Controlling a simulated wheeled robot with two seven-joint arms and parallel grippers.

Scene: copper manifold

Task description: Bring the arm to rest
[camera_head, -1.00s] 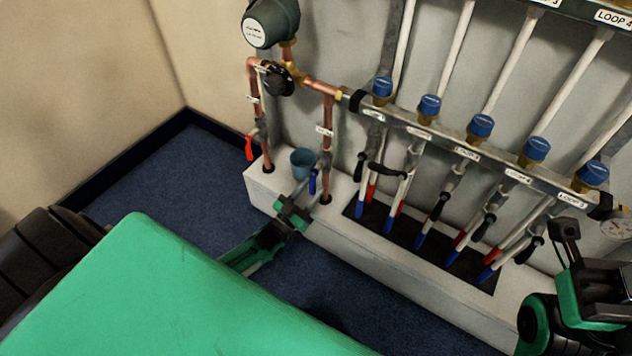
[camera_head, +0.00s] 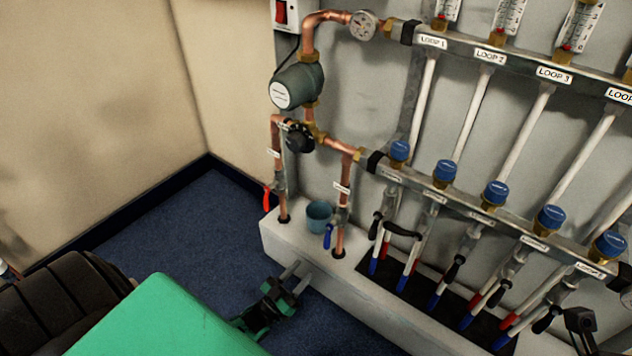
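My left gripper (camera_head: 298,274) is at the lower middle, in front of the white ledge (camera_head: 300,258). Its two pale fingers stand apart with nothing seen between them. It is clear of the blue-handled valve (camera_head: 328,236) and the blue cup (camera_head: 319,215) on the ledge. My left forearm is a large green block at the bottom left.
The copper pipes (camera_head: 345,205), pump (camera_head: 298,86) and lower manifold rail (camera_head: 460,208) with blue caps (camera_head: 496,193) stand along the wall. Several valve handles hang below the rail. Blue carpet (camera_head: 170,235) is clear at the left, up to the corner.

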